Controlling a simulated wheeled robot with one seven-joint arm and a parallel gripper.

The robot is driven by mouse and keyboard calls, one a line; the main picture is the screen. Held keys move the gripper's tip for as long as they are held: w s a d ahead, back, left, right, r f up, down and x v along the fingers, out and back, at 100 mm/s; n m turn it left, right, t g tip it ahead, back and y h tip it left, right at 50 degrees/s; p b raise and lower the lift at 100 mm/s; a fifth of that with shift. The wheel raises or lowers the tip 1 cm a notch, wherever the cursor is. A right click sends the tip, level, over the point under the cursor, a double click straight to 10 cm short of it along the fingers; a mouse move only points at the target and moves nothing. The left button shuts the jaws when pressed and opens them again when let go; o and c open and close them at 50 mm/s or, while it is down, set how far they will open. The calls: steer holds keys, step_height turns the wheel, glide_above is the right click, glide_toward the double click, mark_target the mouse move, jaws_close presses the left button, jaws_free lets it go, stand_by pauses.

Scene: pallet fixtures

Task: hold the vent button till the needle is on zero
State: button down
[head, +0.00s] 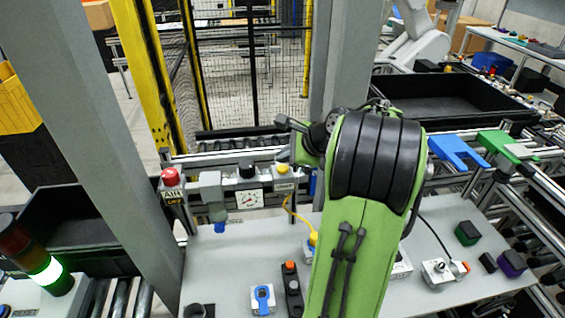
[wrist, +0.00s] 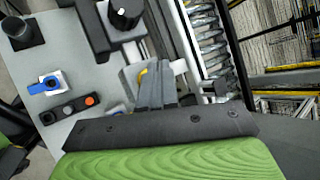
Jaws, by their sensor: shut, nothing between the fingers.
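The vent button is a yellow cap (head: 282,168) on a small labelled box on the rail in the head view. In the wrist view a bit of yellow (wrist: 142,74) shows right beside the fingertips, most of it hidden. My gripper (wrist: 157,72) is shut and empty, its fingers close to the button; I cannot tell whether they touch or press it. The white round gauge (head: 249,199) sits left of the button with a red needle. It is too small to tell whether the needle is on zero.
A black knob (head: 246,168) stands above the gauge, and also shows in the wrist view (wrist: 124,12). A red AIR OFF button (head: 170,177) is at the rail's left end. A blue-handled valve (head: 262,299) and an orange-button box (head: 291,288) stand on the grey bench.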

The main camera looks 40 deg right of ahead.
mark_target(285, 169)
step_height(285, 169, up, 3)
steer(key=p, duration=0.3)
steer(key=shift+r, duration=1.05)
